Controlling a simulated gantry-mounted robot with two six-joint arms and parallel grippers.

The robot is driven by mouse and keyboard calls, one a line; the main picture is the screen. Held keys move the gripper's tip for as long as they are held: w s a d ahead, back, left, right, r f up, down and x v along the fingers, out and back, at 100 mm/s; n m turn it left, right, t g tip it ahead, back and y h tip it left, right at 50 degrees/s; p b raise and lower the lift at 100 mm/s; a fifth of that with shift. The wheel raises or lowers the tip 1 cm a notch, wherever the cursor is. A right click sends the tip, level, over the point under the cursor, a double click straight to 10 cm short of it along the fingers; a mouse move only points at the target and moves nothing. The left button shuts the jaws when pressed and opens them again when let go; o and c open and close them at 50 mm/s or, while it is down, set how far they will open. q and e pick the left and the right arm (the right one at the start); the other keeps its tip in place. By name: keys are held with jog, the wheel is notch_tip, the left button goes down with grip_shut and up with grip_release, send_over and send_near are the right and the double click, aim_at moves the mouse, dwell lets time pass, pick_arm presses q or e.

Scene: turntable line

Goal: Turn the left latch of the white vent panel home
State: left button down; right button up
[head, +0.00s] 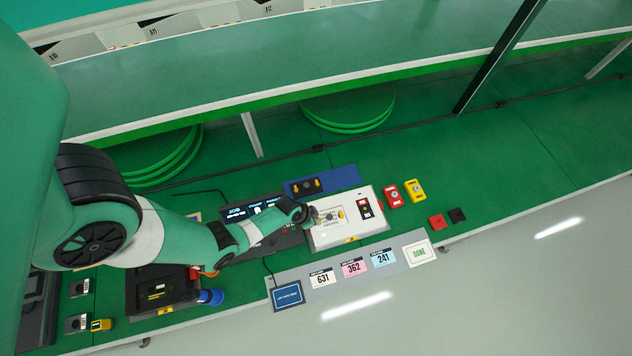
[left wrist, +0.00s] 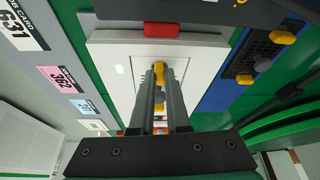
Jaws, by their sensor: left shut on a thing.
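The white vent panel (head: 328,236) lies on the green bench at the middle of the head view. It fills the middle of the left wrist view (left wrist: 118,72). My left gripper (head: 316,216) reaches over the panel's left part. In the left wrist view, its two fingers (left wrist: 160,88) are closed on a yellow latch (left wrist: 158,68) on the panel. The fingers hide part of the latch, and its exact angle is hard to tell. My right gripper is not in view.
A blue tray (head: 345,177) with a black plate stands behind the panel. Red (head: 391,196) and yellow (head: 415,190) boxes sit to its right. A grey strip with cards (head: 334,272) runs along the front edge. A red block (left wrist: 161,29) shows at the panel's edge. The far-right bench is clear.

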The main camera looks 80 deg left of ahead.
pick_arm(q)
jog(key=shift+m, duration=0.6)
jog(key=c, duration=0.9)
grip_release()
jog(key=p+v, duration=0.2)
jog(key=v, duration=0.2)
jog(key=p+v, duration=0.2)
jog(key=v, duration=0.1)
jog(key=p+v, duration=0.3)
jog(key=v, duration=0.1)
jog(key=shift+s+a+r, duration=0.1)
jog(key=shift+a+r, duration=0.15)
jog(key=shift+r, duration=0.1)
